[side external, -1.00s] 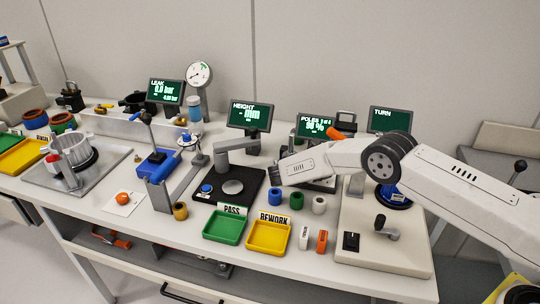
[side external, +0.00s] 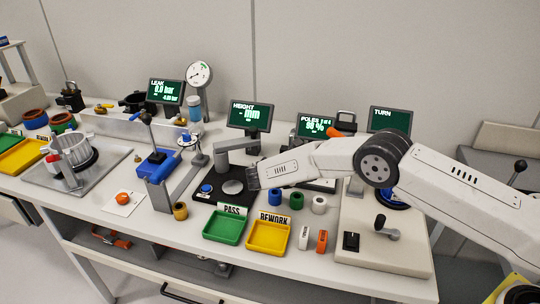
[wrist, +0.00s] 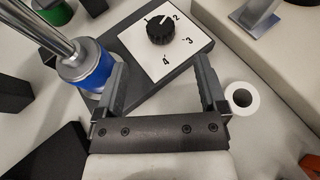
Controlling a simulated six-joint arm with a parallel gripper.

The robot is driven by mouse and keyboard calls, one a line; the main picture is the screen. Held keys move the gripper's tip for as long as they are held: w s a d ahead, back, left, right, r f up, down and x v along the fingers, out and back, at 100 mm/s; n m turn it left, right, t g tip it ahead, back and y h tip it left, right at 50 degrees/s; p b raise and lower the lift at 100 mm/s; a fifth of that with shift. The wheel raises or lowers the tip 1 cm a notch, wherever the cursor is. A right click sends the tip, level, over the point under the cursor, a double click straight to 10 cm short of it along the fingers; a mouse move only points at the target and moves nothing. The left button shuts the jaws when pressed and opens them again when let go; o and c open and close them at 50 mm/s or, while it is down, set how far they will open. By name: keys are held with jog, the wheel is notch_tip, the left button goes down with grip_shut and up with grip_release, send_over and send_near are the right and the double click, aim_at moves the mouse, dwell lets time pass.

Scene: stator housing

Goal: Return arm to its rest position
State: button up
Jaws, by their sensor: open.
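My gripper (side external: 253,176) is at the end of my white arm, above the middle of the bench near the height station. In the wrist view my gripper (wrist: 160,82) is open, with its two dark fingers apart and nothing held between them. Beyond the fingers is a dark fixture with a white dial plate (wrist: 188,48) and a black knob (wrist: 160,30). A blue-banded metal post (wrist: 88,66) stands by the left finger. A white ring (wrist: 241,98) lies on the bench to the right of the right finger.
The green PASS tray (side external: 223,227) and yellow REWORK tray (side external: 268,237) sit at the front edge. Blue, green and white rings (side external: 319,204) stand behind them. Monitors (side external: 250,115) line the back. A beige crank unit (side external: 385,240) stands at right.

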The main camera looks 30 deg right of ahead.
dwell(0.6)
jog(key=shift+s+d+r+m+g+y, duration=0.4)
jog(key=shift+s+d+r+m+y, duration=0.1)
jog(key=shift+s+d+m+y, duration=0.15)
jog(key=s+r+m+y, duration=0.3)
jog(key=s+m, duration=0.3)
jog(key=s, duration=0.4)
jog(key=s+d+r+m+y, duration=0.1)
jog(key=s+r+m+y, duration=0.2)
jog(key=s, duration=0.7)
jog(key=s+d+r+m+y, duration=0.1)
jog(key=s+r+m+y, duration=0.2)
jog(key=s+m+y, duration=0.3)
jog(key=s+m, duration=0.4)
jog(key=shift+t, duration=0.4)
